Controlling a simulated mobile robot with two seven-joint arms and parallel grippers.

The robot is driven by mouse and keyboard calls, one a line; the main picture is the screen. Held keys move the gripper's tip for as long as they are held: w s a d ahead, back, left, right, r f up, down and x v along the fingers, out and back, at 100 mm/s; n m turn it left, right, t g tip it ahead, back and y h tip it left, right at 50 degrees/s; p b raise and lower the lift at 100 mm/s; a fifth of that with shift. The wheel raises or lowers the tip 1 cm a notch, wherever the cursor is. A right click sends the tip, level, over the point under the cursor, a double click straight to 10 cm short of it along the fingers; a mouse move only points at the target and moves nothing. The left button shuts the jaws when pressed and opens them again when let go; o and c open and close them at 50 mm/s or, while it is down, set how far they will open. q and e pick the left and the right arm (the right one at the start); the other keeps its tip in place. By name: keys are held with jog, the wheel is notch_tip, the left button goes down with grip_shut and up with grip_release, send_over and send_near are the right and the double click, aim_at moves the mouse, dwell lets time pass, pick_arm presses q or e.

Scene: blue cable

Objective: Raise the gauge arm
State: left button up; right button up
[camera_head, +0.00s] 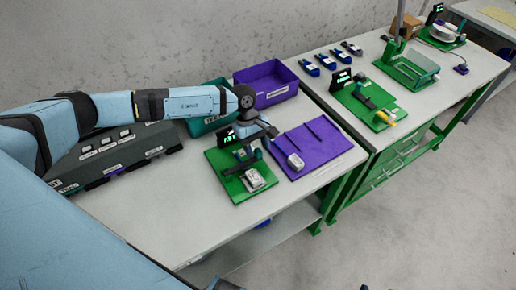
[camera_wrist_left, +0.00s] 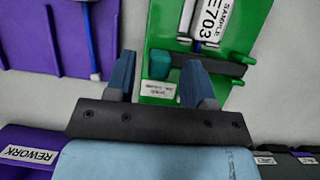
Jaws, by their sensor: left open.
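The gauge stands on a green board (camera_head: 229,187) with a small lit display. In the left wrist view its dark arm (camera_wrist_left: 222,68) lies across the green board (camera_wrist_left: 160,28), with a teal end piece (camera_wrist_left: 160,63). A pale block labelled SAMPLE (camera_wrist_left: 208,20) is on that board; it also shows in the head view (camera_head: 255,179). My left gripper (camera_head: 258,138) is above the gauge. In the left wrist view its fingers (camera_wrist_left: 158,82) are open and the teal piece appears between their tips; contact cannot be told. My right gripper is not clearly visible.
A purple board (camera_head: 325,148) with a pale block (camera_head: 295,162) lies right beside the green board. Purple (camera_head: 270,84) and teal (camera_head: 205,124) bins stand behind. A grey labelled rack (camera_head: 115,150) is left. Bare table lies in front.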

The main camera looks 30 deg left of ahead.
pick_arm(q)
jog(key=shift+x, duration=0.75)
grip_shut()
